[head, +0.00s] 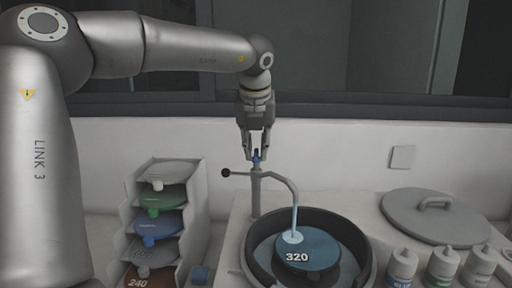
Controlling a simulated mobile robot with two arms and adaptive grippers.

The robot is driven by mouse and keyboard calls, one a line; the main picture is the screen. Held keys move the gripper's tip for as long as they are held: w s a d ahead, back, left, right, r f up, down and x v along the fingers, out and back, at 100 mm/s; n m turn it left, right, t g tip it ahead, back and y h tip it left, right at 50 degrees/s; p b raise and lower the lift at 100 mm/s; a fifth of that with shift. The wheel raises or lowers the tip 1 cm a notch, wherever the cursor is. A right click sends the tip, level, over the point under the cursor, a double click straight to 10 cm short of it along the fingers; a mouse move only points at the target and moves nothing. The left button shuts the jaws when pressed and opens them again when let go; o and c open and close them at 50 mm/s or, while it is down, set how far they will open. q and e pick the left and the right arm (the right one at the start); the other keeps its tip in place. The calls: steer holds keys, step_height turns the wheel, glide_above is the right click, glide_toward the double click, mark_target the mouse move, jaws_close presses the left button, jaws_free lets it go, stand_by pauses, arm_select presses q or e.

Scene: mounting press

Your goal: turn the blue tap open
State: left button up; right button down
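The blue tap (257,157) is a small handle on top of a grey standpipe at the back left of the round basin. My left gripper (257,158) points straight down from above, its two fingers on either side of the tap. Whether the fingertips press on it is too small to tell. A curved spout (283,180) leads from the standpipe over the basin. A pale stream (294,220) shows under its end, with a light patch on the blue disc marked 320 (312,252). My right gripper is not in view.
The dark round basin (367,244) holds the disc. A black-knobbed rod (227,173) sticks out left of the standpipe. A rack (196,180) of coloured discs stands left, a grey lid (403,215) and several bottles (402,266) right. A wall is close behind.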

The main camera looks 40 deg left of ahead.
arm_select(q)
steer(key=shift+o, duration=0.6)
steer(key=shift+f, duration=0.1)
steer(key=v, duration=1.2)
steer(key=shift+w, duration=0.1)
